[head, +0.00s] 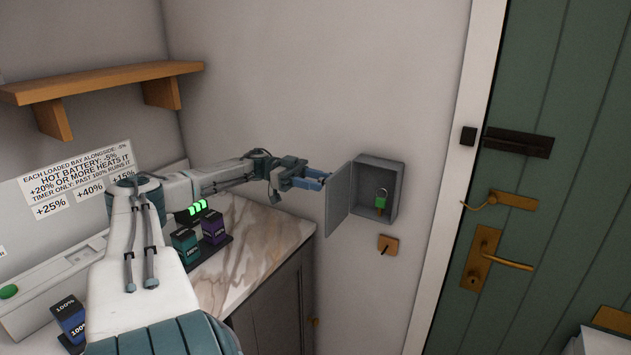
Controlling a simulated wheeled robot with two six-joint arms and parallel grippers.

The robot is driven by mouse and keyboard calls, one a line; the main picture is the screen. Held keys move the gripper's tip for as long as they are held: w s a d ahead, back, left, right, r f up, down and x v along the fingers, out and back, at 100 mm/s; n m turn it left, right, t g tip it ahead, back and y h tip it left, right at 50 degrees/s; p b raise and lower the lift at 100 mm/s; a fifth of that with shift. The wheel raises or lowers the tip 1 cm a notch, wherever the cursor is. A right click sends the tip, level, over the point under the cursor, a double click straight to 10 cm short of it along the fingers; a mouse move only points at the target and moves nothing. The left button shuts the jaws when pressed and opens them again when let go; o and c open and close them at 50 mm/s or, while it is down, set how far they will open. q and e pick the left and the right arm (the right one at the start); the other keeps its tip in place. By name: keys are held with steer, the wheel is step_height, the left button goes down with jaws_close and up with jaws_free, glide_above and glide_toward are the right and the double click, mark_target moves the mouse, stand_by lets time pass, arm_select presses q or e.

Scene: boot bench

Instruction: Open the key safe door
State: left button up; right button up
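The key safe (382,162) is a grey metal box on the wall, right of the picture's middle. Its door (339,200) stands swung open to the left, and the inside shows. A key with a green tag (380,201) hangs inside. My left gripper (325,178) is at the outer left side of the door, its blue fingers close to the door's left edge. I cannot tell whether the fingers touch the door or how far apart they are. My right gripper is not in view.
A marble counter (262,232) with several batteries lies below my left arm. A wooden shelf (105,80) is at the upper left. A small wooden plate (388,245) is below the safe. A green door (560,150) with brass handle (500,260) stands at the right.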

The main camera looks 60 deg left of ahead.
arm_select(q)
steer(key=b+v, duration=0.7)
steer(key=v, duration=0.3)
steer(key=shift+a, duration=0.3)
steer(key=shift+s, duration=0.1)
steer(key=shift+f, duration=0.1)
stand_by(0.7)
